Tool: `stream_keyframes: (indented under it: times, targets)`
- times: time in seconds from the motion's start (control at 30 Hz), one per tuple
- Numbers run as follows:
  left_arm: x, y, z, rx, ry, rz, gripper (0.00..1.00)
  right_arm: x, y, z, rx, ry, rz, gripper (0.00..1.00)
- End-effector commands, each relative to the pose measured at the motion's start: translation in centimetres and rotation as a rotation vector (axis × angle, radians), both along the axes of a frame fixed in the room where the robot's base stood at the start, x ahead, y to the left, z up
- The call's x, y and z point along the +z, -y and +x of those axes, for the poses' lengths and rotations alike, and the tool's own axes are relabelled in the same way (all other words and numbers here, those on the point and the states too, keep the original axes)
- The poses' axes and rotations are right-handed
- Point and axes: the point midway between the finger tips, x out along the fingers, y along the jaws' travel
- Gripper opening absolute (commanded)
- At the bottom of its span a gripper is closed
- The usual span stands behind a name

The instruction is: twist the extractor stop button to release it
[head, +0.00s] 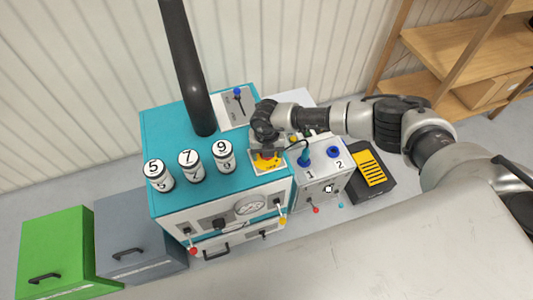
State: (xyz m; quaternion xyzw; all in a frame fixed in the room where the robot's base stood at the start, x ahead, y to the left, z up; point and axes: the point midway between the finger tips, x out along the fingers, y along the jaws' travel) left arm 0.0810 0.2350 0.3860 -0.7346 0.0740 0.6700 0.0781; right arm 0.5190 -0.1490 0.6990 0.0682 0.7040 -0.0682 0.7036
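A yellow plate (270,167) sits on the front right corner of the teal cabinet top, and it looks like the base of the stop button. The button itself is mostly hidden under my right gripper (267,152). My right arm comes in from the right, and the gripper points down right over the yellow plate. The fingers are too small and covered to tell whether they are open, shut or touching the button. My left gripper is not in view.
The teal cabinet (168,128) carries white canisters marked 5 (158,174), 7 (190,165) and 9 (223,156), a black pipe (190,70) and a blue-knobbed lever (238,92). A grey box (325,172) with blue parts stands to the right. Wooden shelves (455,50) stand behind.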

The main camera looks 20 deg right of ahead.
Motion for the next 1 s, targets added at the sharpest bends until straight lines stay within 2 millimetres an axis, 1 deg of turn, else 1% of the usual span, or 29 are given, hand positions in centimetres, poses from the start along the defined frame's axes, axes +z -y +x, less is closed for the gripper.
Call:
stream_keyframes:
  times: [0.17,1.0]
  targets:
    - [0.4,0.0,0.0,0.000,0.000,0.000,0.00,0.5,0.0,0.0,0.000,0.001,0.000,0.67]
    - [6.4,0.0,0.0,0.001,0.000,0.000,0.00,7.2,0.0,0.0,0.000,0.000,0.000,0.67]
